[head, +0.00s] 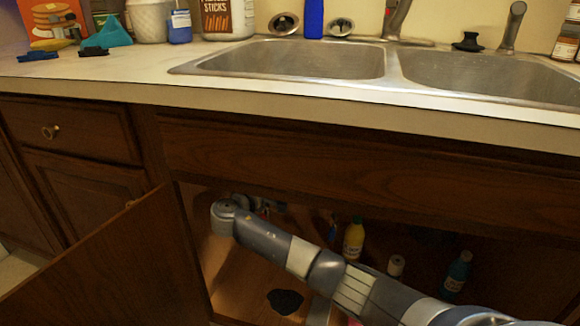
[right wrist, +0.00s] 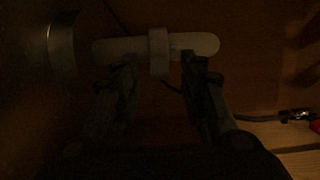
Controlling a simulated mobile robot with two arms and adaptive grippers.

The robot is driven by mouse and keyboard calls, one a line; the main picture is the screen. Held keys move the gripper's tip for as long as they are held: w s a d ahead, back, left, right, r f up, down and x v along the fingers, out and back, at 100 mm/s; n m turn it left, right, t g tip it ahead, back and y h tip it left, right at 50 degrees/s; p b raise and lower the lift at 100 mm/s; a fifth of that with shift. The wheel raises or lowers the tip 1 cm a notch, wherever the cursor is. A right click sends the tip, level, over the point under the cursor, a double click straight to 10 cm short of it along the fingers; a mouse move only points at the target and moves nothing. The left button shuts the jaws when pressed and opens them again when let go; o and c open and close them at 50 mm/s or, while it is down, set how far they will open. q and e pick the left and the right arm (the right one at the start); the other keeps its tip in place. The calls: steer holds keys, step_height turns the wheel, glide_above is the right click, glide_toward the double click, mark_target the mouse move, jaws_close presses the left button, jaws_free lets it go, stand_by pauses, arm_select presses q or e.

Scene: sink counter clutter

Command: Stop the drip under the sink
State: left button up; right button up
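My right arm reaches from the lower right of the head view into the open cabinet under the sink. Its gripper is mostly hidden there in shadow behind my wrist. In the dark right wrist view, my right gripper (right wrist: 158,72) has its fingers apart. Between and just beyond the fingertips is a pale horizontal pipe-like piece (right wrist: 205,44) with a raised collar (right wrist: 158,52) around its middle. The fingers are on either side of the collar, with visible gaps; whether they touch the pale piece I cannot tell. No drip shows. My left gripper is not in view.
The cabinet door (head: 110,270) stands open at left. A yellow bottle (head: 354,240), a teal bottle (head: 457,275) and a dark flat item (head: 285,301) are inside the cabinet. A metal fitting (right wrist: 297,115) with a hose is at right in the wrist view. The double sink (head: 300,60) is above.

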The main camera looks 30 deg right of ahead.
steer(key=shift+b+x, duration=0.4)
steer(key=shift+x, duration=1.4)
jaws_close()
